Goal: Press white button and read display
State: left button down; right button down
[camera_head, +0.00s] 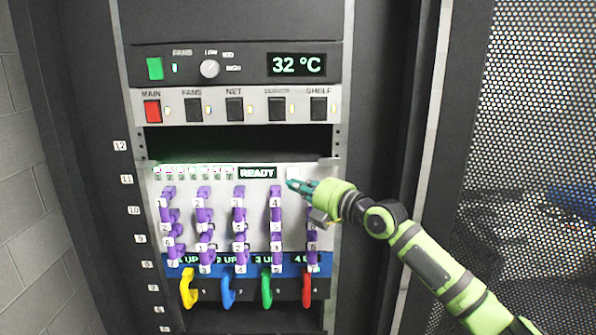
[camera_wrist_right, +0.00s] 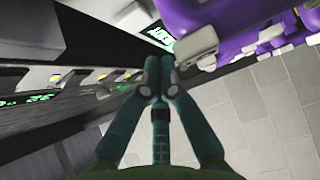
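A small dark display (camera_head: 258,173) on the grey drive panel (camera_head: 325,180) reads "READY". A small white button (camera_head: 292,173) seems to sit just right of it, low in contrast against the panel. My right gripper (camera_head: 290,184) reaches in from the right, with its fingertips just below the button; I cannot tell whether they touch the panel. In the wrist view its teal fingers (camera_wrist_right: 164,62) come together at the tips with nothing between them. A pale block (camera_wrist_right: 198,46) is close beside the tips; I cannot tell whether it is the button. My left gripper is out of view.
Several purple drive handles (camera_head: 239,214) with white number tabs stick out below the display. Coloured loop handles (camera_head: 267,289) hang beneath. Above are a switch row (camera_head: 234,110) and a "32 °C" readout (camera_head: 297,65). A perforated door (camera_head: 530,130) stands at right.

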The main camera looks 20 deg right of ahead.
aim_at(293, 173)
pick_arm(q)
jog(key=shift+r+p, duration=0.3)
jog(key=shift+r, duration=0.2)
pick_arm(e)
jog(key=w, duration=0.1)
jog(key=w+d, duration=0.1)
jog(key=shift+w+d, duration=0.1)
jog(key=shift+w, duration=0.3)
